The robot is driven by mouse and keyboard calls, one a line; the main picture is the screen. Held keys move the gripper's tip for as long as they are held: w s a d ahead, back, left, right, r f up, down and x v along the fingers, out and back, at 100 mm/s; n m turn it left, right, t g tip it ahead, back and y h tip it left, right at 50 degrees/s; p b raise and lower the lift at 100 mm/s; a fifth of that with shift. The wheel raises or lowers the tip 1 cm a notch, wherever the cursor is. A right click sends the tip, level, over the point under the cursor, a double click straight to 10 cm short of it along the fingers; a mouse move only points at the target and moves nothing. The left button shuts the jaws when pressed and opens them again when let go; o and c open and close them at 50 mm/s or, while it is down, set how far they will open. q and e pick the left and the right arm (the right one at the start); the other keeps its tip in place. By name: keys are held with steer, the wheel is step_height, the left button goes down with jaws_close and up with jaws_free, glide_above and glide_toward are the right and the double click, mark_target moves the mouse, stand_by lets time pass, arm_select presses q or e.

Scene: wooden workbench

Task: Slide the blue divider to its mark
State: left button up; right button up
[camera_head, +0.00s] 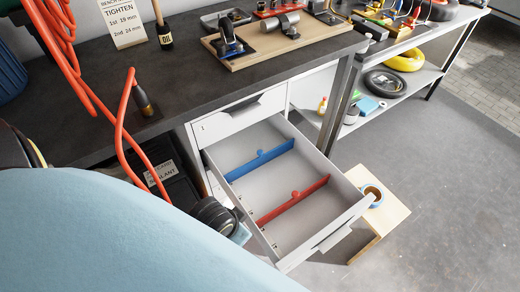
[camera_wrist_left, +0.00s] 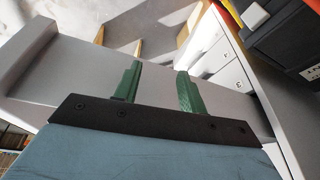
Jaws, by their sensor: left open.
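The blue divider (camera_head: 259,160) stands across the open drawer (camera_head: 322,239), toward its back half, with a small rounded tab at its middle. A red divider (camera_head: 293,200) stands across the drawer nearer the front, roughly parallel to the blue one. I cannot make out for certain which spot is the blue divider's mark. My left gripper (camera_wrist_left: 160,88) shows only in the left wrist view, with its two green fingers apart and nothing between them. Neither divider can be made out in that view. My right gripper is in neither view.
A dark workbench top (camera_head: 110,120) lies left of and behind the drawer. A red coiled hose (camera_head: 75,55) hangs at the left. A small wooden stand (camera_head: 391,212) with a cup (camera_head: 372,194) is right of the drawer. The drawer floor between the dividers is clear.

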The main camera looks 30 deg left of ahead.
arm_select(q)
step_height(320, 180, up, 9)
steer(key=w+t, duration=0.2)
steer(key=w+d+r+m+t, duration=0.3)
steer(key=w+r+m+t, duration=0.2)
steer(key=w+r+t, duration=0.9)
steer(key=w+d+r+m+h, duration=0.6)
steer(key=r+m+h, duration=0.1)
steer(key=r+m, duration=0.1)
steer(key=d+r+m+g+h, duration=0.1)
steer(key=d+m+g+h, duration=0.45)
steer(key=m+h, duration=0.35)
steer(key=m+g+y, duration=1.3)
steer(key=g+y, duration=0.1)
steer(key=y, duration=0.2)
glide_above(260, 152)
step_height(260, 152, down, 16)
step_height(260, 152, down, 12)
steer(key=shift+r+b, duration=0.1)
steer(key=shift+b, duration=1)
steer(key=shift+f, duration=0.55)
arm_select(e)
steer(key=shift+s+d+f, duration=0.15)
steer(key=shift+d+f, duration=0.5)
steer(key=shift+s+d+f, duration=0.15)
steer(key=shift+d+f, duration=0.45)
